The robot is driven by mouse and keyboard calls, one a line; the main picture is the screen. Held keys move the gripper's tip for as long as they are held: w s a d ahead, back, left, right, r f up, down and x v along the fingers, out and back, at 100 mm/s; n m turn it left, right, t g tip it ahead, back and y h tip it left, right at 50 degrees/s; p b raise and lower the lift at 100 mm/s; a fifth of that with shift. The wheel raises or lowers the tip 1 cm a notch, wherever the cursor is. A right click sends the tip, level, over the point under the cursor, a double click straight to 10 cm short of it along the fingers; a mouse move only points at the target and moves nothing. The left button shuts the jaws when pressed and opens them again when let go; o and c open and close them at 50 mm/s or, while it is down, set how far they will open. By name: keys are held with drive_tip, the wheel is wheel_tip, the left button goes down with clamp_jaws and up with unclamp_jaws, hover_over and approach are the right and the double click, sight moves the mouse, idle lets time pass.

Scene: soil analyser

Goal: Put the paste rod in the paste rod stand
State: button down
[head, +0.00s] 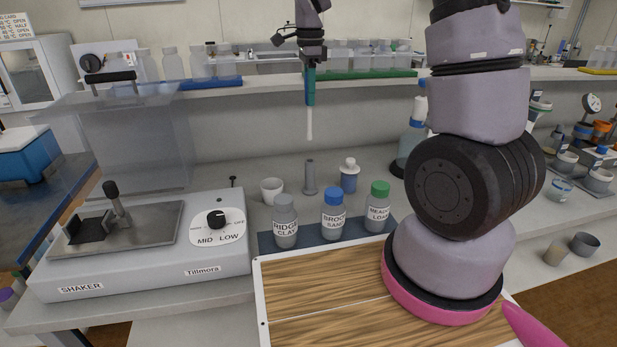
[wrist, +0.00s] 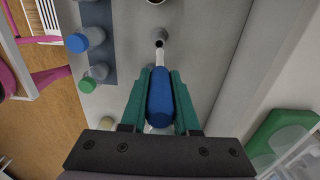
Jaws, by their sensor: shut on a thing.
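My gripper (head: 310,88) has teal fingers and is shut on the paste rod, pointing down above the bench. The paste rod has a blue handle (wrist: 160,98) between the fingers in the wrist view. Its white shaft (head: 309,124) hangs below the fingers in the head view, upright and clear of the bench. The paste rod stand looks to be the slim grey upright tube (head: 310,176) on a small foot. It stands below the rod, with a gap between them. In the wrist view the stand's open top (wrist: 160,37) shows just beyond the white rod end.
A white cup (head: 272,190) stands left of the stand, and a blue pot with a white knob (head: 349,176) right. Bottles with grey, blue (head: 333,213) and green caps stand in front on a dark mat. The shaker (head: 150,250) is at left. A shelf (head: 240,88) runs behind.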

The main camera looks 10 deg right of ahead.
wheel_tip(320, 180, down, 17)
drive_tip(key=shift+r, duration=0.15)
drive_tip(key=shift+d, duration=0.1)
drive_tip(key=c, duration=0.7)
unclamp_jaws()
drive_tip(key=shift+o, duration=0.2)
drive_tip(key=shift+f, duration=0.2)
